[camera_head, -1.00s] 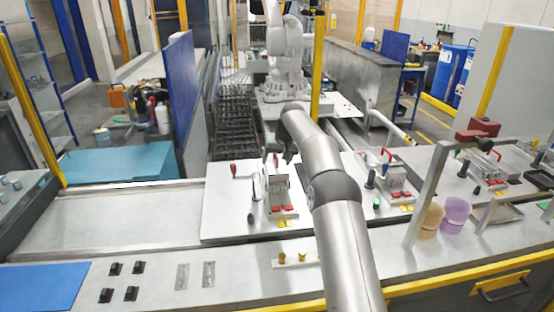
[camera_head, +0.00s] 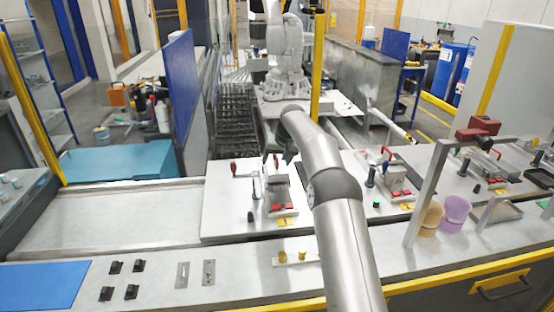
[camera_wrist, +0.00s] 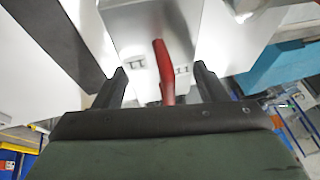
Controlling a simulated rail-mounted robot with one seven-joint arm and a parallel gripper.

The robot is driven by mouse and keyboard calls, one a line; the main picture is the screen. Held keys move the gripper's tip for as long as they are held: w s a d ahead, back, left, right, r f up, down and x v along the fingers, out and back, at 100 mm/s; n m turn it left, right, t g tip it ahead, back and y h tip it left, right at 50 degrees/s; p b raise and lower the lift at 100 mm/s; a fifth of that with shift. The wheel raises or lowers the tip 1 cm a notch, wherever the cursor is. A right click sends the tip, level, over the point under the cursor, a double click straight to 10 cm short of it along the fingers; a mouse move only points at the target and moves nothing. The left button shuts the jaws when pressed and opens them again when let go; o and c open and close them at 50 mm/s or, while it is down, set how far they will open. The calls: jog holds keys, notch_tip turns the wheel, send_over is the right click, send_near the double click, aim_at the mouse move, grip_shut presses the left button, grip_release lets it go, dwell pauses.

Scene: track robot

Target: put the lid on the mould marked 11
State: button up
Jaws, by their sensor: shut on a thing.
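In the wrist view my gripper (camera_wrist: 160,88) has its two dark fingers on either side of a pale metal piece (camera_wrist: 140,28), which I take as the lid. In the head view my gripper (camera_head: 283,157) is at the back of the left mould station (camera_head: 280,200), partly hidden by my arm. Marks on the stations are too small to read there. A second mould station (camera_head: 398,189) stands to the right. Contact between lid and mould is hidden.
Red-handled clamps (camera_head: 233,168) stand close around the left station. Yellow knobs (camera_head: 302,257) are in front of it. An upright metal frame (camera_head: 425,195), an orange cup (camera_head: 431,219) and a purple cup (camera_head: 456,210) stand at right. The left bench (camera_head: 110,220) is clear.

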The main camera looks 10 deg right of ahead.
jog(key=shift+f, duration=0.55)
dwell(0.9)
jog(key=o, duration=1.3)
jog(key=shift+f, duration=0.1)
jog(key=b+v, duration=0.3)
jog(key=v, duration=1.4)
jog(key=s+a+g+h, duration=0.1)
jog(key=s+a, duration=0.2)
jog(key=s, duration=0.8)
jog(key=s+f+g, duration=0.1)
jog(key=s+f, duration=0.4)
jog(key=s, duration=0.8)
jog(key=s+f+b, duration=0.1)
jog(key=s+f, duration=0.5)
jog(key=s, duration=0.6)
jog(key=s+f+g+h, duration=0.1)
jog(key=s+f, duration=0.5)
jog(key=s, duration=0.7)
jog(key=shift+s+a+g, duration=0.2)
jog(key=shift+s+g, duration=0.1)
jog(key=shift+s, duration=0.05)
